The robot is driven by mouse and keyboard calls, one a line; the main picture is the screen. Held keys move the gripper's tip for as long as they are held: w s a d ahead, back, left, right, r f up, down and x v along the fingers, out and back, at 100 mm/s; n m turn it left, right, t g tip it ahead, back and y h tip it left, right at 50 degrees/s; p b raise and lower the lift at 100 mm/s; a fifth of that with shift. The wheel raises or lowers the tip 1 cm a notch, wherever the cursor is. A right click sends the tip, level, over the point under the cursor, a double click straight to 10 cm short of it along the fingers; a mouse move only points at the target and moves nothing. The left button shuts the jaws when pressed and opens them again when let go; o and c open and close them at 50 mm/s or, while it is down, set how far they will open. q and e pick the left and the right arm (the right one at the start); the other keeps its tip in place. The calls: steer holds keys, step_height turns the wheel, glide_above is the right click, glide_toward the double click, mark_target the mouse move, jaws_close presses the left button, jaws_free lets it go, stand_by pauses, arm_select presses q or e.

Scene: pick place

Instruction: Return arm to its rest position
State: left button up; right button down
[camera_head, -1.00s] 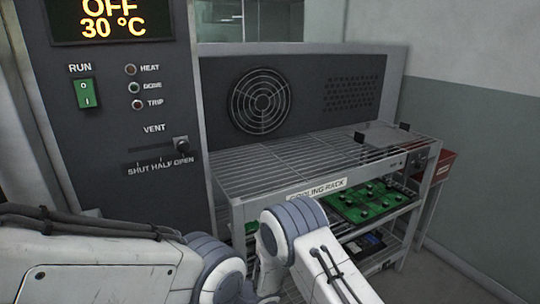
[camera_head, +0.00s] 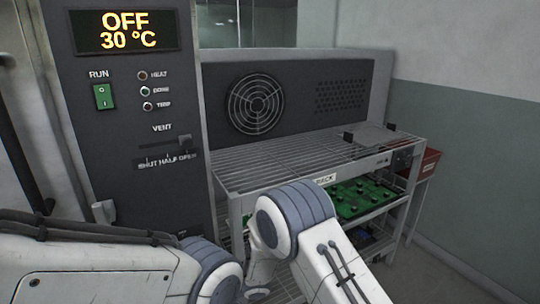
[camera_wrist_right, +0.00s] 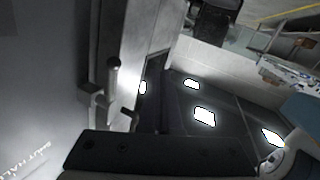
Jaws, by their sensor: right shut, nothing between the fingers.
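My right gripper (camera_wrist_right: 160,150) shows in the right wrist view as a dark bar across the bottom edge. It is shut and nothing shows held in it. In the head view my white arm links with grey bands fill the bottom, and no fingers show there. My left gripper is not in view. The oven's control panel (camera_head: 126,120) stands at the left, with its display reading OFF and 30 °C. Its vent slider (camera_head: 185,141) sits near the open end of its scale.
A wire cooling rack (camera_head: 290,158) stands right of the panel, partly hidden by my arm. A flat tray (camera_head: 372,137) lies on top and a green circuit board (camera_head: 362,198) on the shelf below. A red bin (camera_head: 430,162) is beyond it. A grille (camera_head: 256,103) is behind.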

steer(key=w+d+r+m+t+h+p, duration=0.2)
steer(key=w+r+m+t+h, duration=0.2)
steer(key=w+r+t, duration=0.2)
steer(key=d+r+m+t+h+p, duration=0.3)
steer(key=d+r+m+h, duration=0.25)
steer(key=d, duration=0.55)
steer(key=s+d+r+m+g+h+p, duration=0.2)
steer(key=s+d, duration=0.6)
steer(key=s, duration=0.4)
steer(key=s+d+r+m+g+h+p, duration=0.2)
steer(key=s+d+m+g+h, duration=0.1)
steer(key=s+d, duration=0.6)
steer(key=s+g+h, duration=0.1)
steer(key=s, duration=0.2)
steer(key=shift+s+g+h, duration=0.2)
steer(key=shift+g+h, duration=0.1)
steer(key=shift+h, duration=0.05)
steer(key=shift+r, duration=0.1)
